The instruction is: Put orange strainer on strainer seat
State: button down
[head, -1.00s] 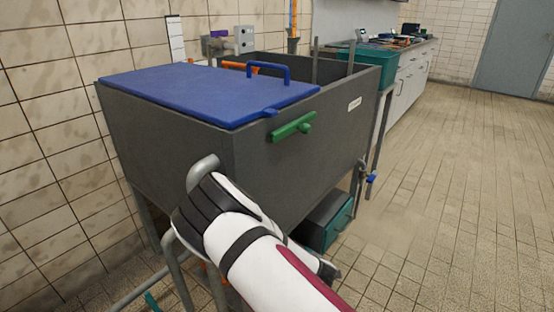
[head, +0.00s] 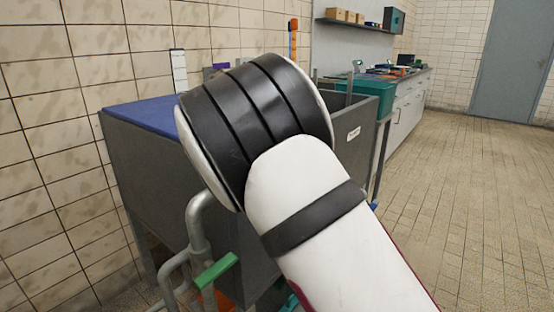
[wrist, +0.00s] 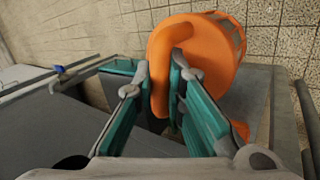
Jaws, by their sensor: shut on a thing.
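The orange strainer (wrist: 208,45) is a round basket with a slotted side, seen in the wrist view at the top centre. My gripper (wrist: 162,88) is shut on its solid orange edge or handle, with one teal-padded finger on each side. The strainer extends beyond the fingertips to the upper right. In the head view my raised arm covers the middle, and the gripper and strainer cannot be made out there. I cannot identify the strainer seat in either view.
A dark grey tank (head: 150,165) with a blue lid (head: 145,115) stands behind my arm. Grey pipes (head: 198,225) and a green handle (head: 215,272) are in front of it. A teal bin (head: 372,98) and a counter stand behind. The tiled floor at right is clear.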

jog(key=s+d+r+m+g+h+p, duration=0.1)
jog(key=s+d+r+m+g, duration=0.2)
jog(key=r, duration=0.5)
jog(key=s+d+r+m+g+h, duration=0.1)
jog(key=s+d+r+m+g, duration=0.1)
jog(key=s+r+m, duration=0.5)
notch_tip(320, 180, up, 21)
jog(key=s+n+p, duration=0.1)
jog(key=p, duration=2.9)
jog(key=shift+n+p, duration=0.3)
jog(key=shift+p, duration=0.05)
jog(key=shift+s, duration=0.1)
